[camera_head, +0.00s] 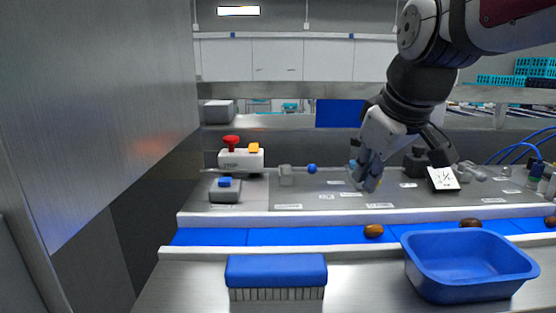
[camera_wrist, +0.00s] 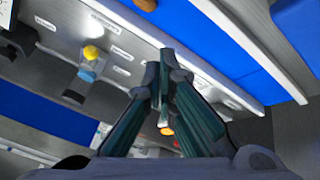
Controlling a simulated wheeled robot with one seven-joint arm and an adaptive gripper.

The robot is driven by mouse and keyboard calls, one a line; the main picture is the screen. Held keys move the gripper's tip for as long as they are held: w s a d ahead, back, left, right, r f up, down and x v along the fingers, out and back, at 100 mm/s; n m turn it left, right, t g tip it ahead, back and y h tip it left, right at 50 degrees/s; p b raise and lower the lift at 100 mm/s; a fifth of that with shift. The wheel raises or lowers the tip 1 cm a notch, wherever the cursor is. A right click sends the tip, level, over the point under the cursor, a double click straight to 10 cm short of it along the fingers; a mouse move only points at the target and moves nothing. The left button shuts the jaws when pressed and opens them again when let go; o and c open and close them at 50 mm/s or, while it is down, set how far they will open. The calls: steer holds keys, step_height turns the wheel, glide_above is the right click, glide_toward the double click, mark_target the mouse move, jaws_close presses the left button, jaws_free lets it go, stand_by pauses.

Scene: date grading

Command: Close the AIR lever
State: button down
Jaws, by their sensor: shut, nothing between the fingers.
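A lever with a blue ball knob (camera_head: 312,169) lies sideways from a grey block (camera_head: 286,176) on the counter behind the belt. Its label is too small to read, so I cannot tell whether it is the AIR lever. My gripper (camera_head: 367,184) is shut and empty, pointing down over the same counter, to the right of that knob. In the wrist view its fingers (camera_wrist: 164,75) meet near the middle. A yellow knob (camera_wrist: 91,52) above a clear bluish part is to their left, apart from them. In the head view my gripper mostly hides that fitting.
A blue belt (camera_head: 285,236) carries brown dates (camera_head: 374,231). A blue bin (camera_head: 471,289) and a blue brush (camera_head: 276,270) are in front. A red-knobbed stop box (camera_head: 240,159) and a blue-button box (camera_head: 225,190) stand at left. A tilted white card (camera_head: 443,178) is at right.

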steer(key=s+d+f+m, duration=0.2)
steer(key=s+f+m, duration=0.25)
steer(key=s, duration=0.45)
steer(key=s+d+f+m, duration=0.1)
steer(key=s+f+m, duration=0.3)
steer(key=s, duration=0.5)
steer(key=w+a+r+n, duration=0.1)
steer(key=w+r, duration=0.4)
steer(key=w, duration=0.6)
steer(key=w+a+r+n, duration=0.15)
steer(key=w+r, duration=0.25)
steer(key=w, duration=0.7)
steer(key=w+a+r+m+t+p, duration=0.1)
steer(key=w+a, duration=0.3)
steer(key=w, duration=0.6)
steer(key=w+a+t, duration=0.2)
steer(key=w+a, duration=0.1)
steer(key=w, duration=0.6)
steer(key=p+x, duration=0.1)
steer(key=x, duration=0.8)
steer(key=shift+w+f, duration=0.2)
steer(key=shift+w, duration=0.1)
steer(key=shift+s+f+p, duration=0.15)
steer(key=shift+s+p, duration=0.15)
steer(key=shift+p, duration=0.15)
steer(key=shift+s+p, duration=0.45)
steer(key=shift+s, duration=0.7)
steer(key=shift+s+f, duration=0.35)
steer(key=shift+s, duration=0.05)
